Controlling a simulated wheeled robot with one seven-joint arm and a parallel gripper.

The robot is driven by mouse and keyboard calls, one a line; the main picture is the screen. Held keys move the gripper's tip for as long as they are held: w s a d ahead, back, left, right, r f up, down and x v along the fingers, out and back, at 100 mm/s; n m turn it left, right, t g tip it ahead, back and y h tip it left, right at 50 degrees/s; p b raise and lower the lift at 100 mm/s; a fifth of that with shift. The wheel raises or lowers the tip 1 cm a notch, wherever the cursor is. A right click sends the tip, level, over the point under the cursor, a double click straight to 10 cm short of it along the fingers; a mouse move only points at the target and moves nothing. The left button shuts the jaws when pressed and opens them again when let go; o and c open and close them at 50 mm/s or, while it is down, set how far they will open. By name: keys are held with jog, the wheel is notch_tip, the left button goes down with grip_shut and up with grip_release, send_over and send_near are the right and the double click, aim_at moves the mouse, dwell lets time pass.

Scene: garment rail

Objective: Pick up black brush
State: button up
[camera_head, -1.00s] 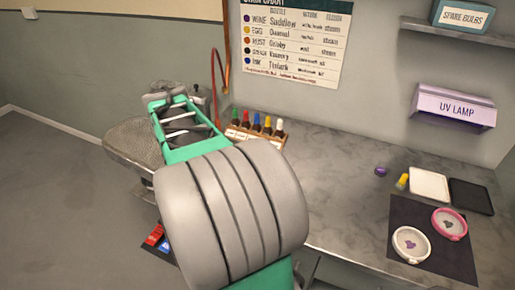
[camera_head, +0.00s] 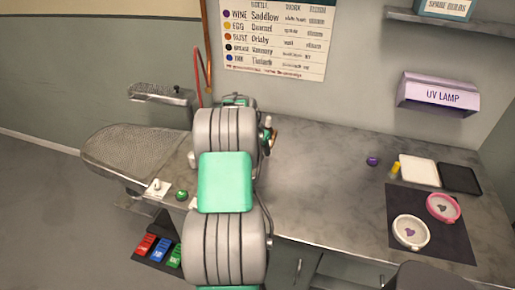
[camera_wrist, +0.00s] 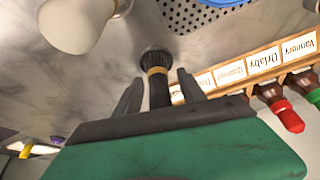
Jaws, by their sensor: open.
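The black brush (camera_wrist: 159,92) has a dark handle, a gold band and dark bristles spread at its end. It shows in the wrist view between the two dark fingers of my gripper (camera_wrist: 160,77). The fingers are open, one on each side of the handle, with a gap visible at the sides. The bristle end is beyond the fingertips, near the grey marbled worktop. In the head view my arm hides the brush and the fingers.
A wooden rack (camera_wrist: 262,65) with labelled bottles, one red-capped (camera_wrist: 288,115), is close beside the gripper.

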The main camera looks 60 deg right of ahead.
jog(key=shift+c, duration=0.6)
grip_shut()
jog(key=shift+r, duration=0.15)
jog(key=shift+r, duration=0.2)
notch_tip(320, 180, up, 2)
jog(key=shift+r+b, duration=0.1)
jog(key=shift+b, duration=0.65)
jog(key=s+a+r+b, duration=0.2)
jog(key=a+r+b, duration=0.1)
jog(key=a+r, duration=0.7)
jog(key=a, duration=0.4)
jog(key=shift+r, duration=0.15)
